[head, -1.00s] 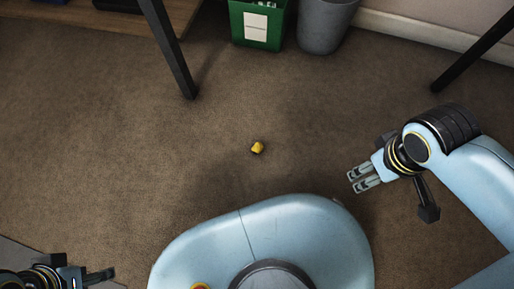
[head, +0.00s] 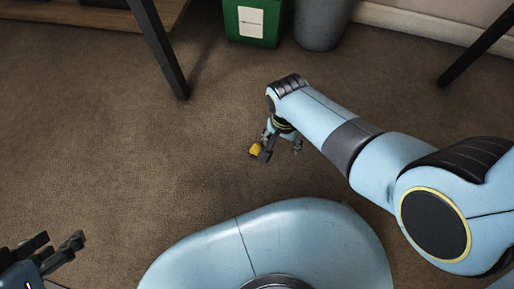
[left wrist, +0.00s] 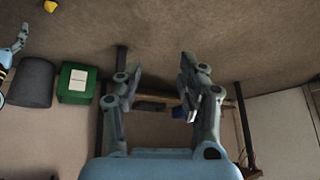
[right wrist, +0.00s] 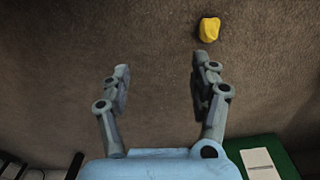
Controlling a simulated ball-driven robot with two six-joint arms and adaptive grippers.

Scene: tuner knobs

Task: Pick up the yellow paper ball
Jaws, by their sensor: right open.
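The yellow paper ball (head: 256,149) lies on the brown carpet in the head view, just left of my right gripper (head: 281,151). In the right wrist view the ball (right wrist: 209,29) is beyond the tip of the right-hand finger, outside the gap between the fingers (right wrist: 159,68), which are open and empty. My left gripper (head: 62,249) is open and empty at the lower left of the head view, far from the ball. Its spread fingers (left wrist: 158,74) show in the left wrist view, where the ball (left wrist: 50,6) is at the top left edge.
A green bin (head: 268,22) and a grey bin (head: 322,24) stand at the back. A dark table leg (head: 160,50) is at the back left and another (head: 478,48) at the right. The carpet left of the ball is clear.

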